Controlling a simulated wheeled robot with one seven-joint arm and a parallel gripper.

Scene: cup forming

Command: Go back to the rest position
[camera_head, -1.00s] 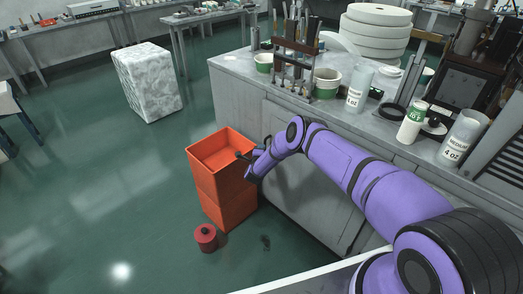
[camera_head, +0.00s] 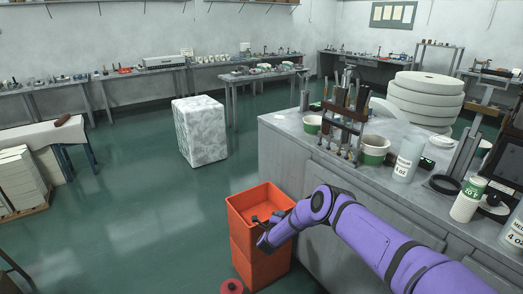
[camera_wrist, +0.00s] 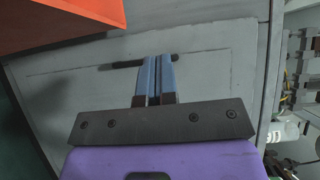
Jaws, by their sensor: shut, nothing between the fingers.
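My purple arm reaches in from the lower right of the head view. My gripper (camera_head: 262,228) is at the front of the orange crate stack (camera_head: 262,262), over or beside the upper crate's rim. In the wrist view my gripper (camera_wrist: 155,60) has its two blue fingers together with nothing between them. A grey cabinet door lies beyond the fingers, and part of an orange crate (camera_wrist: 60,22) shows at the upper left.
A red spool (camera_head: 232,287) stands on the floor by the crates. A white marbled block (camera_head: 200,130) stands farther back. Open green floor lies to the left.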

